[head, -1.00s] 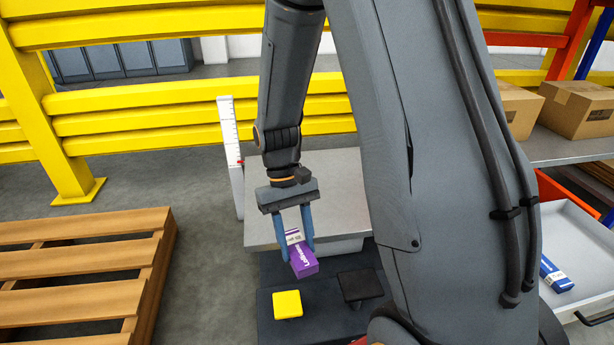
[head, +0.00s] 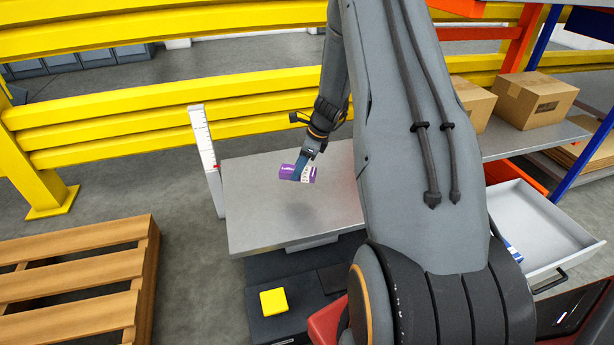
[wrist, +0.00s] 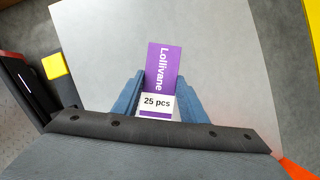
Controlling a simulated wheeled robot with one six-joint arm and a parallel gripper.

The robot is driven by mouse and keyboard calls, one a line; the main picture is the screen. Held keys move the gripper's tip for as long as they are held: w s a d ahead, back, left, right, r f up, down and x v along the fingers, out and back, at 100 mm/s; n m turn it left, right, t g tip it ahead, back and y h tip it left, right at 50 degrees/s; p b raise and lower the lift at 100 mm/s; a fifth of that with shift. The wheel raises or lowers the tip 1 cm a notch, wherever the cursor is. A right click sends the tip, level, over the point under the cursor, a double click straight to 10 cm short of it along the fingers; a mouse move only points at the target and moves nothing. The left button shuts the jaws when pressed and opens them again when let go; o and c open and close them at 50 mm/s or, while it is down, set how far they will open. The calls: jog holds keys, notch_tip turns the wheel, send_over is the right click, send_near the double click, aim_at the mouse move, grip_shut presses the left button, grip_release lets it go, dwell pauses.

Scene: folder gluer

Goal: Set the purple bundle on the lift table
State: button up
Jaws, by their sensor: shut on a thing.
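The purple bundle (head: 287,171) has a white band and is held above the grey lift table (head: 251,222). In the wrist view the bundle (wrist: 163,68) shows purple with white lettering and a white "25 pcs" label, with the bare table top (wrist: 210,50) behind it. My gripper (head: 301,172) is shut on the bundle, with one blue finger on each side in the wrist view (wrist: 160,95). The gap between bundle and table is hard to judge.
A white ruler post (head: 203,140) stands at the table's left edge. A yellow button (head: 274,301) is in front of the table. A wooden pallet (head: 70,262) lies at left, and an open drawer (head: 535,230) is at right. The table top looks clear.

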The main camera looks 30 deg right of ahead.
jog(key=w+d+r+m+t+h+p, duration=0.1)
jog(key=d+m+h+p, duration=0.1)
jog(key=d+m, duration=0.5)
jog(key=w+d+r+m+h+p, duration=0.1)
jog(key=w+d+m+h+p, duration=0.15)
jog(key=d+m, duration=0.55)
jog(key=f, duration=0.3)
jog(key=d+f+n+b, duration=0.1)
jog(key=f, duration=0.2)
jog(key=d+f+n+b, duration=0.1)
jog(key=f, duration=0.3)
jog(key=shift+s+f, duration=0.1)
jog(key=shift+s, duration=0.25)
jog(key=o, duration=1.1)
jog(key=p+v, duration=0.3)
jog(key=v, duration=0.9)
jog(key=shift+s+a, duration=0.15)
